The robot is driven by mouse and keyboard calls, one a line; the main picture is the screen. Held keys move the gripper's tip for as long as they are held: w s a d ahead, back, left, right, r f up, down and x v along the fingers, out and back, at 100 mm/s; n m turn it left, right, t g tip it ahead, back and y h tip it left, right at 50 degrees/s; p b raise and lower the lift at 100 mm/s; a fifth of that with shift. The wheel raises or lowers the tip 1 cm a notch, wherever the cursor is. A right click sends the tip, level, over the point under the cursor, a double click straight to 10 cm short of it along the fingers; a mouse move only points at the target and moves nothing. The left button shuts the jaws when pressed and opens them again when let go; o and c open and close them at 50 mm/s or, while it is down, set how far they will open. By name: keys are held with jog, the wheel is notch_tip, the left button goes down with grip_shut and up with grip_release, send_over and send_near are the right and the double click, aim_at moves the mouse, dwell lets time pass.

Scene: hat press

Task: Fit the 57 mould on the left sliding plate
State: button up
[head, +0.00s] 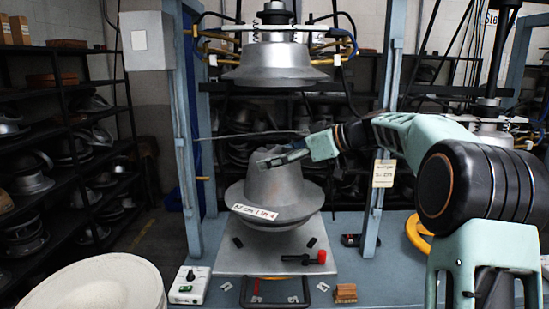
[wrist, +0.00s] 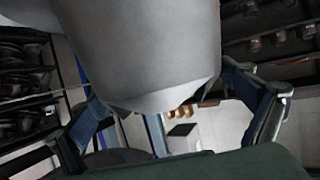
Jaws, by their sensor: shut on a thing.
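The grey metal mould (head: 276,190), a dome with a wide flared brim, is over the left sliding plate (head: 228,262) of the press in the head view. A white label strip lies across its front brim; I cannot make out a clear 57 on it. My gripper (head: 280,158) is shut on the upper part of the mould. In the wrist view the mould (wrist: 150,45) fills the top middle, between the fingers of my gripper (wrist: 170,112). The brim hides the plate beneath, so I cannot tell whether the mould touches it.
The upper press head (head: 275,65) hangs above the mould between two blue posts. A white control box (head: 189,285) sits left, near a pale round form (head: 100,285).

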jog(key=shift+r, duration=0.15)
dwell(0.5)
jog(key=shift+f+b, duration=1.3)
jog(key=shift+b, duration=0.3)
jog(key=shift+f, duration=0.1)
jog(key=shift+f+b, duration=1.35)
jog(key=shift+b, duration=0.25)
jog(key=shift+s+r+b, duration=0.1)
jog(key=shift+b, duration=0.25)
jog(key=shift+f+b, duration=0.7)
jog(key=shift+b, duration=0.2)
jog(key=shift+c, duration=0.2)
